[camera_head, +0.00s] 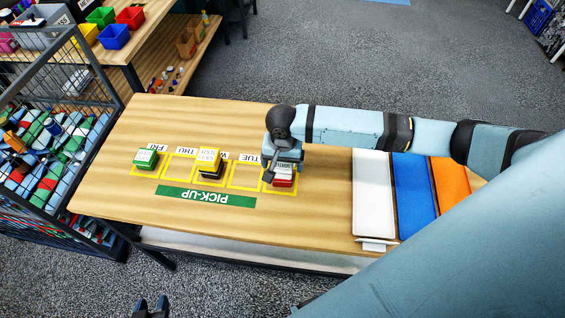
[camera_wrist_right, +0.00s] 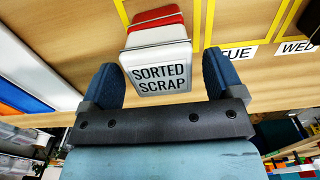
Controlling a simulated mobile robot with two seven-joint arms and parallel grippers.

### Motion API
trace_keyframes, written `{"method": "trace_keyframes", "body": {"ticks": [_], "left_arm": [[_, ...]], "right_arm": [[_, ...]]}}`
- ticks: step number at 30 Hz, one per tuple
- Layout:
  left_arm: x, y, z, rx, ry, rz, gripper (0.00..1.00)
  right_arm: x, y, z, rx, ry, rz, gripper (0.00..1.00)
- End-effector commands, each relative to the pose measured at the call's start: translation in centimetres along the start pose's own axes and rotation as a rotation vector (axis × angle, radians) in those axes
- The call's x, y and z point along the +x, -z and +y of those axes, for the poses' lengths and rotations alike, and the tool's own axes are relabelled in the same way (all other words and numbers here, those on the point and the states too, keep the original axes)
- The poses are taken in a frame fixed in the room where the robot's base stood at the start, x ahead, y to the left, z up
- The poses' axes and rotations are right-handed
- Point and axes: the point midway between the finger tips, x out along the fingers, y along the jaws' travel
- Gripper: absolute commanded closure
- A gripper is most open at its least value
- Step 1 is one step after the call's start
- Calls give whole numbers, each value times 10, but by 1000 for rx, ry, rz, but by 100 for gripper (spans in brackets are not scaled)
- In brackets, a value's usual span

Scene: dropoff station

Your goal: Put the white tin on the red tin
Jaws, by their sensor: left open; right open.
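The white tin (camera_wrist_right: 160,60), labelled SORTED SCRAP, sits on the red tin (camera_wrist_right: 153,24), whose red side shows past it. In the head view the white tin (camera_head: 284,166) shows just above the red tin (camera_head: 281,183), in the right-hand yellow-outlined slot. My right gripper (camera_wrist_right: 163,85) is open, with one blue finger on each side of the white tin's near end and visible gaps. In the head view my right gripper (camera_head: 279,168) partly covers the stack. My left gripper (camera_head: 151,307) is open and empty at the bottom edge, away from the table.
White (camera_head: 373,195), blue (camera_head: 413,195) and orange (camera_head: 450,190) trays lie at the right. A mesh cage (camera_head: 55,140) stands left of the table.

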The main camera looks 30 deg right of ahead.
Motion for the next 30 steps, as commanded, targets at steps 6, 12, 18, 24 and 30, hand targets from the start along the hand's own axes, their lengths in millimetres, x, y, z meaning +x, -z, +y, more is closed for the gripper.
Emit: {"method": "trace_keyframes", "body": {"ticks": [6, 12, 18, 24, 30], "left_arm": [[1, -2, 0, -1, -1, -1, 57], [2, -3, 1, -1, -3, -1, 57], [2, -3, 2, -1, -3, -1, 57], [2, -3, 2, -1, -3, 0, 57], [2, -3, 1, -1, -3, 0, 57]], "right_arm": [[-41, 0, -1, 0, 4, 0, 13], [-84, 0, -1, -1, 3, 1, 13], [-109, 0, 0, 0, 1, -1, 13], [-116, 0, 0, 1, 1, -1, 13], [-116, 0, 0, 1, 1, -1, 13]]}}
